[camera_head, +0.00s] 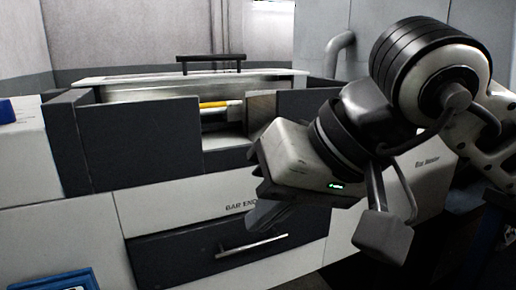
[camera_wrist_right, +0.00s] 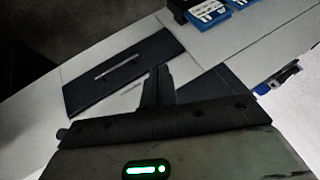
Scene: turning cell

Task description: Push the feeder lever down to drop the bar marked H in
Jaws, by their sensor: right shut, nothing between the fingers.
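A yellow bar (camera_head: 214,104) lies in the open slot of the bar feeder (camera_head: 130,145). No H mark can be read on it. I cannot make out the feeder lever in either view; my right arm covers the right part of the feeder. My right gripper (camera_head: 268,214) is shut and empty, in front of the feeder and above the drawer front. Its fingers show together in the wrist view (camera_wrist_right: 158,84). My left gripper is in neither view.
A dark drawer front (camera_head: 170,255) with a silver handle is low on the feeder; it also shows in the wrist view (camera_wrist_right: 150,78). A black handle (camera_head: 211,58) stands on the feeder's top. A blue tray (camera_head: 62,281) is at the lower left.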

